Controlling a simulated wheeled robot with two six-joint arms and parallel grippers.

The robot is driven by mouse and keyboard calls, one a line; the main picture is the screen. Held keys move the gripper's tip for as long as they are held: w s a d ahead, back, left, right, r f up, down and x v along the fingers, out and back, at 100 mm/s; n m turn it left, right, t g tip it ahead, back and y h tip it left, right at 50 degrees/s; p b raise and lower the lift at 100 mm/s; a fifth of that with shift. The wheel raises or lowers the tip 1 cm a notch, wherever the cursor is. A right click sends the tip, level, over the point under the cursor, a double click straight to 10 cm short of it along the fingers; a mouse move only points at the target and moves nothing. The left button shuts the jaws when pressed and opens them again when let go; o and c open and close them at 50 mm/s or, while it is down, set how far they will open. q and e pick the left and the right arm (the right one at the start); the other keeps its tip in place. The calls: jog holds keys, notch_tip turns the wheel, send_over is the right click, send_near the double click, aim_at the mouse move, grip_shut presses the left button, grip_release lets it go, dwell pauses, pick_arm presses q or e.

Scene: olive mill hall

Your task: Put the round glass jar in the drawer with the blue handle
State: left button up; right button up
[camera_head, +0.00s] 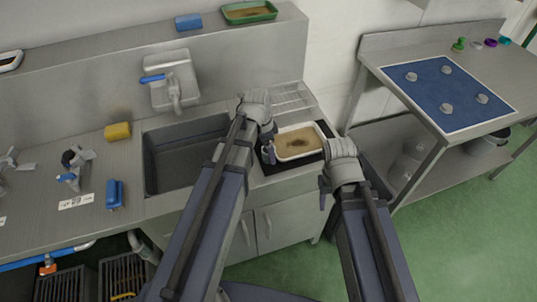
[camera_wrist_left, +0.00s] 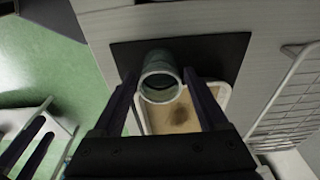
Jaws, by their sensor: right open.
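A greenish round jar (camera_wrist_left: 161,83) with a pale rim stands on a black mat (camera_wrist_left: 222,50) in the left wrist view, open top towards the camera. My left gripper (camera_wrist_left: 162,78) has one finger on each side of it; whether the fingers touch it is unclear. In the head view my left gripper (camera_head: 266,140) is over the mat's left part and mostly hides the jar. My right gripper (camera_head: 324,188) is open and empty, at the counter's right front edge. I see no drawer with a blue handle.
A white tray (camera_head: 322,131) with brown content lies right beside the jar; a wire rack (camera_head: 293,98) is behind. A sink (camera_head: 180,155) is to the left, cabinet doors (camera_head: 283,222) below. A steel table (camera_head: 375,60) with a blue mat stands at right. Green floor (camera_head: 285,270) lies in front.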

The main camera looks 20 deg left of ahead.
pick_arm(q)
grip_shut()
dwell(0.4)
notch_tip(320, 180, up, 10)
jog(key=p, duration=1)
jog(key=shift+f+b, duration=0.7)
jog(key=shift+b, duration=0.05)
jog(key=shift+r, duration=0.1)
